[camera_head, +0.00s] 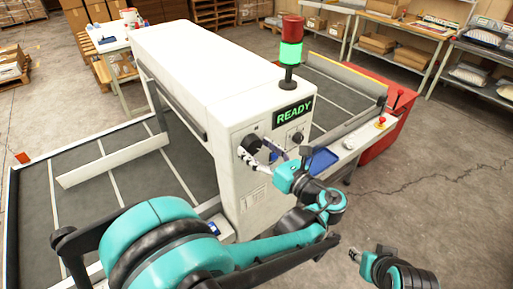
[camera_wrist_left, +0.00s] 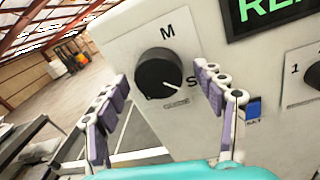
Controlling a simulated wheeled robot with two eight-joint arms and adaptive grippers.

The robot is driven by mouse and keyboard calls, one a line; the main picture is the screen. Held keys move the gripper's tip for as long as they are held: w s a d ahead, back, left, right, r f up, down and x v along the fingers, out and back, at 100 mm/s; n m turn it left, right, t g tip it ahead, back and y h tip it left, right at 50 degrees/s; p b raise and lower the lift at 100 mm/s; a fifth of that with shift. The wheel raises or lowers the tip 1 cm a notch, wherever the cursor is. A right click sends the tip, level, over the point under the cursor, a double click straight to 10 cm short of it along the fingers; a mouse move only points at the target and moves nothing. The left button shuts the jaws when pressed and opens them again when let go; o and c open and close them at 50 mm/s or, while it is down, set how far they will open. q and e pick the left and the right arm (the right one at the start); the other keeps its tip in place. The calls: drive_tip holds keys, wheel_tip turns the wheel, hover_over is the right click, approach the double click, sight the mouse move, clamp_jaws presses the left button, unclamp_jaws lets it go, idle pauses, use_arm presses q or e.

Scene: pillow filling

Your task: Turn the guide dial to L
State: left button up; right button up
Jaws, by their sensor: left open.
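The guide dial is a round black knob (camera_wrist_left: 158,72) on the white machine's front panel. In the wrist view its white pointer line aims lower right, towards the letter S; M stands above it and no L shows. In the head view the dial (camera_head: 251,142) is partly covered by my gripper. My left gripper (camera_head: 264,152) is open at the panel. In the wrist view its purple-padded fingers (camera_wrist_left: 160,82) stand either side of the dial; contact cannot be told. My right gripper (camera_head: 357,254) is low at the right, away from the panel; its jaws are too small to read.
A lit READY display (camera_head: 294,113) and a second knob (camera_head: 297,137) are right of the dial. A red and green signal tower (camera_head: 291,50) stands on top. A blue tray (camera_head: 320,160) is close right of the left gripper. Open floor lies to the right.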

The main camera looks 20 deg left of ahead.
use_arm(q)
drive_tip(key=shift+w+a, duration=0.1)
drive_tip(key=shift+a, duration=0.05)
drive_tip(key=c, duration=1.2)
drive_tip(key=shift+o, duration=0.2)
